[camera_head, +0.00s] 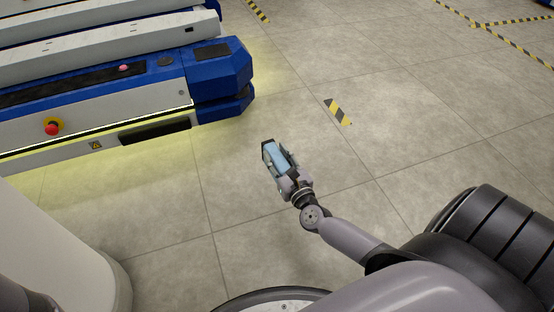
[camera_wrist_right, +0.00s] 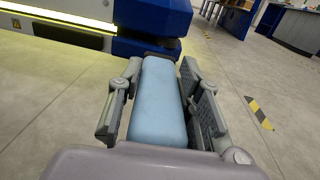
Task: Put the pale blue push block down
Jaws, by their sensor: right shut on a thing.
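The pale blue push block (camera_head: 279,158) is in my right gripper (camera_head: 276,157), out over the open floor in the head view. In the right wrist view the block (camera_wrist_right: 158,100) lies lengthwise between the two grey fingers of the right gripper (camera_wrist_right: 160,95). The gripper is shut on it. The block's far end points toward the blue end of the lift cart, with the cart beyond it. The lower side of the block is hidden, and I cannot tell its height above the floor. My left gripper is not in view.
A blue and white lift cart (camera_head: 222,80) with a red button (camera_head: 53,127) stands at the upper left. A yellow and black floor marking (camera_head: 338,111) lies right of the gripper. The tiled floor (camera_head: 400,140) around it is clear. Desks (camera_wrist_right: 295,28) stand far back.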

